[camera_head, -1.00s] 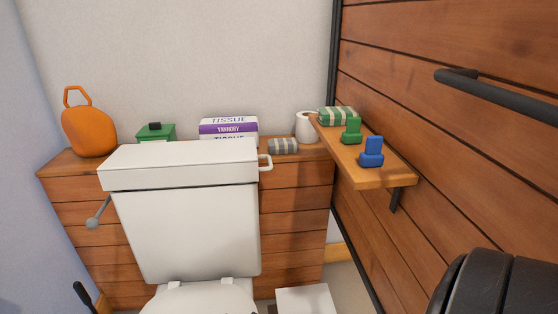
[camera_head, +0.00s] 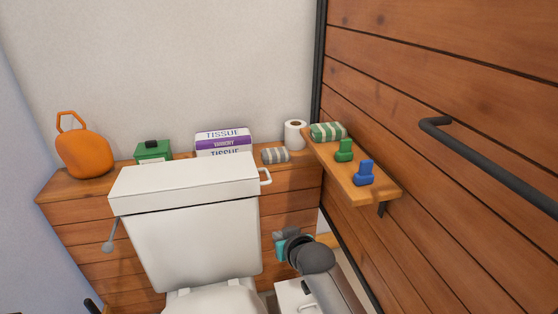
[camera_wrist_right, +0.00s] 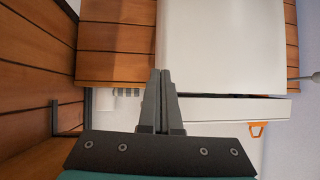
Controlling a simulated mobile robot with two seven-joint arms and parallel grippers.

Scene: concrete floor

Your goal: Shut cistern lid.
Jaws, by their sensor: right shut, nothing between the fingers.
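The white cistern (camera_head: 195,245) stands against the wood-clad ledge, with its white lid (camera_head: 185,182) on top. My left gripper is out of view.
A tissue box (camera_head: 222,143), green box (camera_head: 153,151), orange bag (camera_head: 84,153) and paper roll (camera_head: 295,135) stand on the ledge behind. A wooden shelf (camera_head: 375,196) with small items juts out at right. A dark rail (camera_head: 490,170) is on the right wall.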

